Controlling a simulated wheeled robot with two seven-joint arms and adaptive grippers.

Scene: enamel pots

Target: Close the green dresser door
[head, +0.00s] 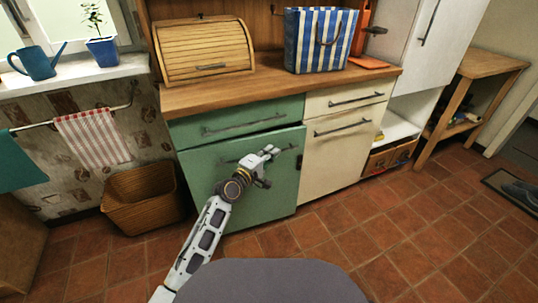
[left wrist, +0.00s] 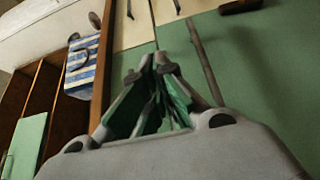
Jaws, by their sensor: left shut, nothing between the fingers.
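The green dresser door (head: 215,195) is the lower green panel in the head view. Its top edge stands out from the cabinet, with a dark gap under the green drawer, so it looks slightly ajar. My left gripper (head: 268,154) is shut and empty in front of the door's upper right part, by the door's handle (head: 288,149). I cannot tell whether it touches. In the left wrist view the closed fingers (left wrist: 152,68) point along the green door (left wrist: 265,75), beside its bar handle (left wrist: 205,60). My right gripper is not in view.
The cream drawer and door (head: 335,160) stand right of the green door. A wicker basket (head: 142,208) sits on the floor to the left. The wooden counter holds a bread box (head: 205,52) and a striped bag (head: 318,42). The tiled floor in front is clear.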

